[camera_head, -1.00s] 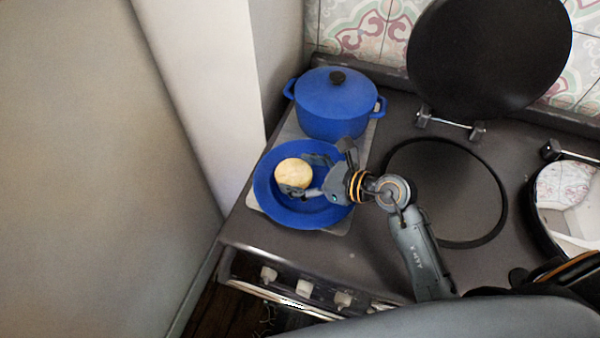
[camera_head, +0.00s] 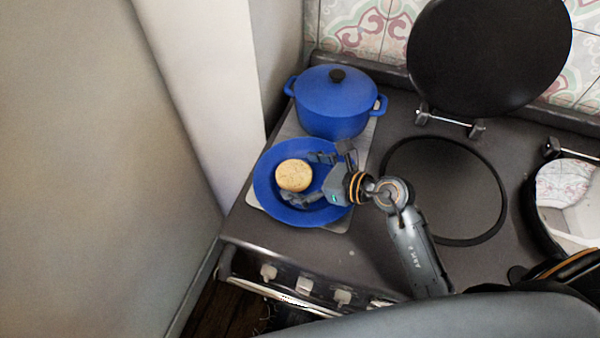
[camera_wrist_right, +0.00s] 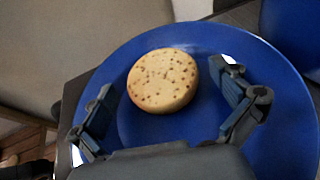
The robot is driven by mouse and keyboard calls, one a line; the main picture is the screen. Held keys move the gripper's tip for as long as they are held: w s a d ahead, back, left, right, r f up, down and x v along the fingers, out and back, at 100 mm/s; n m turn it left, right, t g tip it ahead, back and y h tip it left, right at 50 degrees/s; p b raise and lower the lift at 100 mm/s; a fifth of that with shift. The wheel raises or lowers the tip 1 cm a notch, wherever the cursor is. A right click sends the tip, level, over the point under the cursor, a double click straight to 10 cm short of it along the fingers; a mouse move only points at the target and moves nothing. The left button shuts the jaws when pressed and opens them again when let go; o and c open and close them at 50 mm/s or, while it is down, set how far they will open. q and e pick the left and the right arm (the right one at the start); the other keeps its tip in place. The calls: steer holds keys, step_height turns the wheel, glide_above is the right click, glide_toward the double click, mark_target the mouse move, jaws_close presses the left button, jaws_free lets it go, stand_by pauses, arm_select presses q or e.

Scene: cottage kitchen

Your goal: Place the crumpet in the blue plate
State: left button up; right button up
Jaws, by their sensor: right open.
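The crumpet (camera_head: 293,175), round and pale golden, lies in the blue plate (camera_head: 268,205), a little left of its middle. My right gripper (camera_head: 306,177) is open over the plate, just right of the crumpet. In the right wrist view the crumpet (camera_wrist_right: 163,80) shows its pitted top, beyond and between the spread fingers (camera_wrist_right: 168,112), with no finger closed on it. The blue plate (camera_wrist_right: 270,75) spreads beneath both there. My left gripper is not in view.
The plate rests on a grey board (camera_head: 340,222) on the dark stove top. A blue lidded pot (camera_head: 335,105) stands just behind it. A round hotplate (camera_head: 450,190) with a raised black lid (camera_head: 490,55) is to the right. A wall closes off the left.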

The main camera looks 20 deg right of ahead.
steer(key=shift+s+d+r, duration=0.1)
steer(key=shift+s+d, duration=0.05)
steer(key=shift+d, duration=0.05)
steer(key=b+v, duration=0.3)
steer(key=v, duration=0.7)
steer(key=shift+s+d+r, duration=0.1)
steer(key=shift+s+d, duration=0.05)
steer(key=shift+d, duration=0.1)
steer(key=shift+s+d+r, duration=0.25)
steer(key=shift+s+r, duration=0.05)
steer(key=shift+r, duration=0.05)
